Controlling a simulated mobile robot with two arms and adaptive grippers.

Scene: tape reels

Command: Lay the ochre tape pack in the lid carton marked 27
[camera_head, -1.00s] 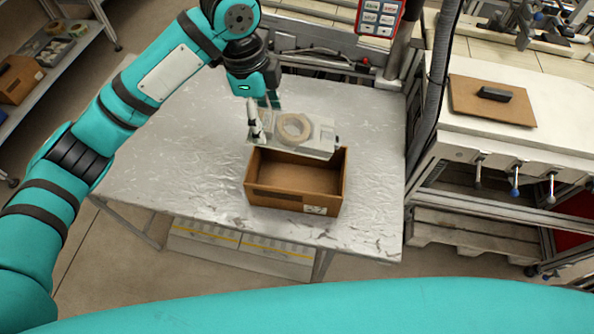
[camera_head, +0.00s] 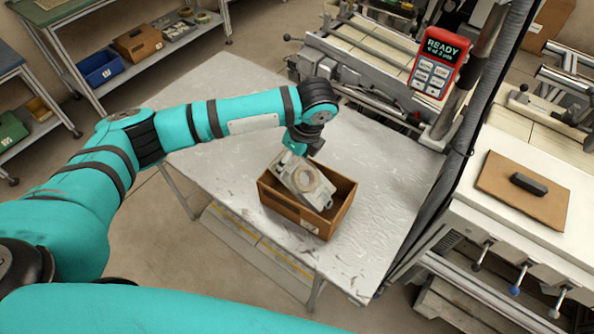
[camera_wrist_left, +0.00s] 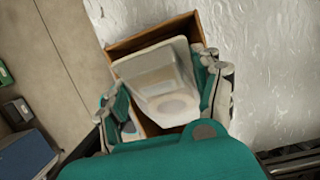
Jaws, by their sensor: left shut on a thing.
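The tape pack (camera_head: 304,184) is a pale grey tray with a round ochre ring of tape in it. My left gripper (camera_head: 291,157) is shut on it at its upper left end. The pack is tilted, over or partly inside the open brown carton (camera_head: 341,211); I cannot tell whether it touches the bottom. The carton has a small white label on its front wall, too small to read. In the left wrist view the pack (camera_wrist_left: 155,70) sits between my fingers (camera_wrist_left: 165,92), within the outline of the carton (camera_wrist_left: 150,38). My right gripper is not in view.
The carton stands on a worn metal table (camera_head: 215,95) with free room around it. A red panel reading READY (camera_head: 438,62) stands behind on the right. A brown board with a black block (camera_head: 527,184) lies on the white bench. Shelves with bins (camera_head: 138,42) stand at upper left.

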